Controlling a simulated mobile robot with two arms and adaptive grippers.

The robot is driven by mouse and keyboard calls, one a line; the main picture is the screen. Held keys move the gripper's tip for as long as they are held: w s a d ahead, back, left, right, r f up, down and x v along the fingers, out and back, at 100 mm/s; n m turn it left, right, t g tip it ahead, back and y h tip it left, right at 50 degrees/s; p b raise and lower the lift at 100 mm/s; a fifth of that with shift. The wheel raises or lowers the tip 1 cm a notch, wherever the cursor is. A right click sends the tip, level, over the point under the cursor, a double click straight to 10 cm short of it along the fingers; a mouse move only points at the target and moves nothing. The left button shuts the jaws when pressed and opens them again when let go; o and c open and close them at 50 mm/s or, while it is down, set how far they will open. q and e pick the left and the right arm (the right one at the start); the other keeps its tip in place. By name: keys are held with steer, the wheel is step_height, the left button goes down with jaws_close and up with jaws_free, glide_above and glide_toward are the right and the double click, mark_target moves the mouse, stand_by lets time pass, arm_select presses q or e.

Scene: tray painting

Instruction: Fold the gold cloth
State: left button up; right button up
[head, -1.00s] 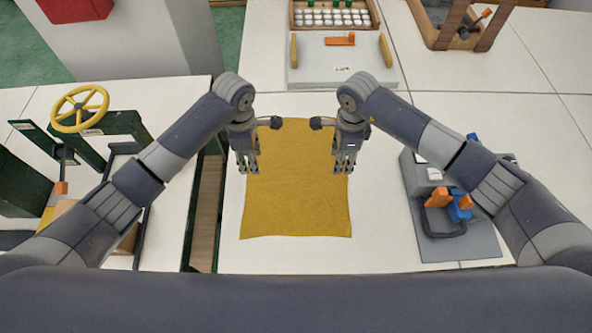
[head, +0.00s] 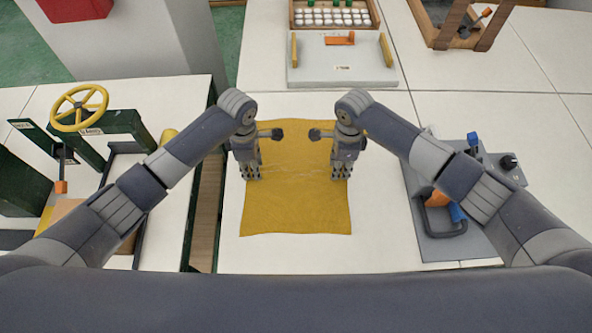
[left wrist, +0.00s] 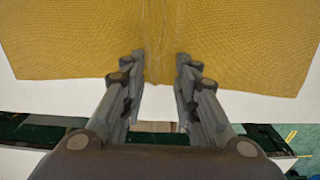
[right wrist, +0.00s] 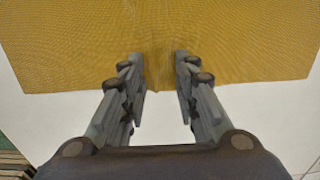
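The gold cloth (head: 295,212) lies spread on the white table, with a faint crease running across it between my two grippers. My left gripper (head: 253,176) points down at its left edge, and my right gripper (head: 340,176) at its right edge. The fingertips' exact contact is partly hidden.
A grey board with a black handle (head: 440,220) and blue and orange parts lies to the right, partly under my right arm. A green machine with a yellow wheel (head: 78,108) stands left. A white tray (head: 345,72) is behind the cloth. Bare table lies in front.

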arm_select(q)
steer(key=shift+f, duration=0.15)
jaws_close()
arm_select(e)
steer(key=shift+f, duration=0.2)
jaws_close()
arm_select(q)
steer(key=shift+r, duration=0.2)
arm_select(e)
steer(key=shift+r, duration=0.2)
